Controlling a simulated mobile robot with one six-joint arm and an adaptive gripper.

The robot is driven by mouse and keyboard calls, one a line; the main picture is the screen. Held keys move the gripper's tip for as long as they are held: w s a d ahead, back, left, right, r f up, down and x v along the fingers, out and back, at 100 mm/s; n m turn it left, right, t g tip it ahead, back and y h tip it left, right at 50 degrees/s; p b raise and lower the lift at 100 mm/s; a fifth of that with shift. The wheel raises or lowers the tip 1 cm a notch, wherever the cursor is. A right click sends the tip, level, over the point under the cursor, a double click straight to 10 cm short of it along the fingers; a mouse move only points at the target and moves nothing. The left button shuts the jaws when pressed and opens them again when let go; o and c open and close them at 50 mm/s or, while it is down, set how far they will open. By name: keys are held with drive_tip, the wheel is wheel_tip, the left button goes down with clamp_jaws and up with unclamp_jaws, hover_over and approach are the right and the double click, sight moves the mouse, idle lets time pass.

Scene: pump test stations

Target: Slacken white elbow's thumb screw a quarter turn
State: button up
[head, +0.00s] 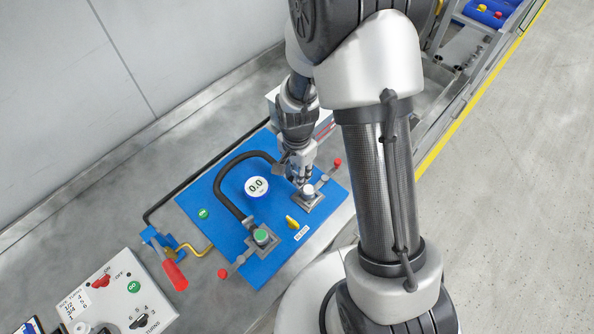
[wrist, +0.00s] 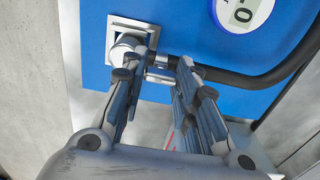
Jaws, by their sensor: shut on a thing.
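The white elbow (head: 307,191) sits in a square grey bracket at the right end of the blue panel, at one end of the black hose. In the wrist view its pale round body (wrist: 125,46) shows just beyond my left finger. My gripper (head: 301,180) reaches down beside the elbow from above. In the wrist view my gripper (wrist: 163,62) has its fingertips on either side of a small silver piece (wrist: 160,74) next to the elbow, which looks like the thumb screw. The fingers partly hide it, so its turn angle cannot be read.
The blue panel (head: 230,190) carries a round gauge (head: 257,186) reading 0.0, a green-topped elbow (head: 261,236), a yellow handle (head: 292,222) and a red-knobbed lever (head: 337,162) close to my gripper. A control box (head: 115,295) stands at the lower left.

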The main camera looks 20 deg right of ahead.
drive_tip(key=shift+n, duration=0.3)
drive_tip(key=shift+c, duration=0.5)
drive_tip(key=n, duration=0.3)
drive_tip(key=shift+n, duration=0.4)
drive_tip(key=n, duration=0.4)
drive_tip(key=shift+n, duration=0.3)
drive_tip(key=n, duration=0.4)
drive_tip(key=shift+b, duration=0.3)
drive_tip(key=shift+n, duration=2.8)
drive_tip(key=o, duration=1.1)
drive_tip(key=shift+c, duration=0.2)
drive_tip(key=shift+r, duration=0.1)
